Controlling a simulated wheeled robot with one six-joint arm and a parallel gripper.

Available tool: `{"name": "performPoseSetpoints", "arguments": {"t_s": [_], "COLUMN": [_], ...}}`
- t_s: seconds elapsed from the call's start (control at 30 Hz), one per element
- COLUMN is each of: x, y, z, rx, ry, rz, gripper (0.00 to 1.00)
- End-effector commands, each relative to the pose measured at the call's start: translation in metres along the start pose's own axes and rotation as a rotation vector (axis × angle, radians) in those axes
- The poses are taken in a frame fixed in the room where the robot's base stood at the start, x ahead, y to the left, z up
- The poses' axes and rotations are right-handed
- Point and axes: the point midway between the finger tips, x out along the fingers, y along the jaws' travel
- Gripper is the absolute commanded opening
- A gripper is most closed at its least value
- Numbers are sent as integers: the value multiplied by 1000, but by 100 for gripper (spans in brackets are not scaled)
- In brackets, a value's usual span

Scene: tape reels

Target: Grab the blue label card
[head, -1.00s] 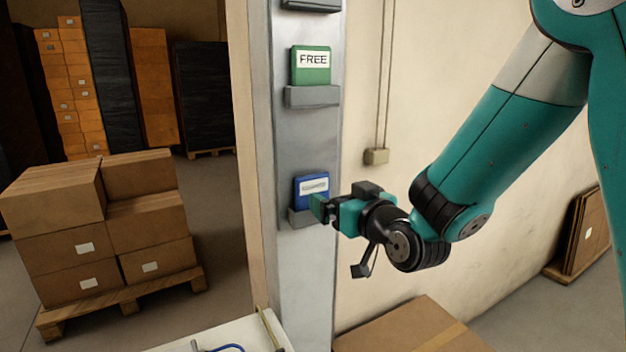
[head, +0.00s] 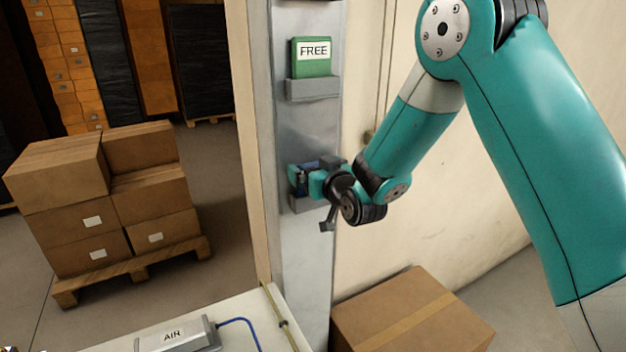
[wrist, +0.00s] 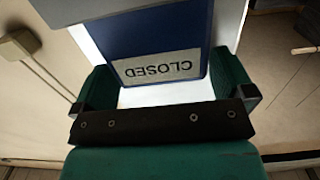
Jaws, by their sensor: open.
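The blue label card (wrist: 150,35) fills the upper middle of the wrist view, with a white strip reading CLOSED, upside down there. In the head view my gripper covers most of it, and only a little blue (head: 302,181) shows. It sits in the lower grey holder (head: 308,204) on the metal post. My gripper (wrist: 165,88) is open, with one green finger on each side of the card. It also shows at the post in the head view (head: 300,178). I cannot tell whether the fingers touch the card.
A green FREE card (head: 312,57) stands in the upper holder (head: 313,88) on the same post (head: 305,260). A cardboard box (head: 410,312) lies below right. A white table with an AIR unit (head: 175,336) is at the bottom. Stacked cartons (head: 100,205) stand left.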

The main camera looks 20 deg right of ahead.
Motion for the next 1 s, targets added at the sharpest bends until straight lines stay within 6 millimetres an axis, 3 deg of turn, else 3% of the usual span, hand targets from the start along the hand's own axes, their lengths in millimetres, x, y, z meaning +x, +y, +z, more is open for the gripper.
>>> {"name": "performPoseSetpoints", "arguments": {"t_s": [0.07, 0.2, 0.23, 0.67, 1.0], "x": [0, 0, 0, 0, -3], "y": [0, 0, 0, 0, 0], "z": [0, 0, 0, -7, -52], "rx": [0, 0, 0, -1, 1], "ry": [0, 0, 0, 3, 7], "rz": [0, 0, 0, -1, -1], "gripper": [100, 70, 67, 67, 67]}}
